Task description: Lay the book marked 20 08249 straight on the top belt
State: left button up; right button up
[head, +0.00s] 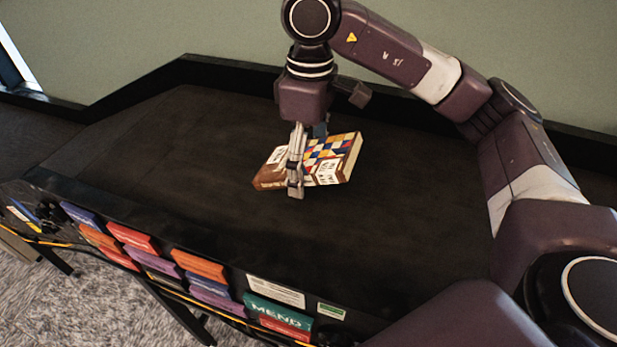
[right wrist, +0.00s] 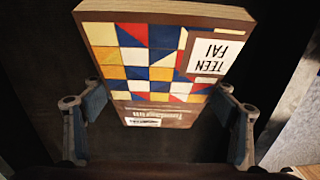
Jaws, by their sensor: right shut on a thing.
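The book (head: 338,150) has a brown cover with a red, blue, yellow and white checked pattern. In the right wrist view the book (right wrist: 150,60) shows a white label reading TEEN FAI and a small barcode label; the number 20 08249 cannot be read. My right gripper (head: 304,163) is shut on the book, with one finger on each side of it. The book is over the middle of the black top belt (head: 180,180), cover up and turned at an angle to the belt's edges. I cannot tell whether it touches the belt. My left gripper is not in view.
A raised black rim (head: 230,68) runs along the belt's back. On the front side hang several coloured signs, among them a green MEND sign (head: 277,313). The belt left of the book is bare. Grey carpet (head: 60,300) lies at the lower left.

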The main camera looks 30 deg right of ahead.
aim_at(309, 155)
jog(key=shift+f, duration=1.9)
jog(key=shift+f, duration=0.2)
jog(key=o, duration=1.3)
jog(key=shift+r, duration=0.1)
jog(key=shift+w+d+r+p, duration=0.1)
jog(key=shift+r+p, duration=0.1)
jog(key=shift+r, duration=2.9)
jog(key=shift+w+r+p, duration=0.1)
jog(key=shift+r+p, duration=0.05)
jog(key=shift+r, duration=2.9)
jog(key=shift+s, duration=0.1)
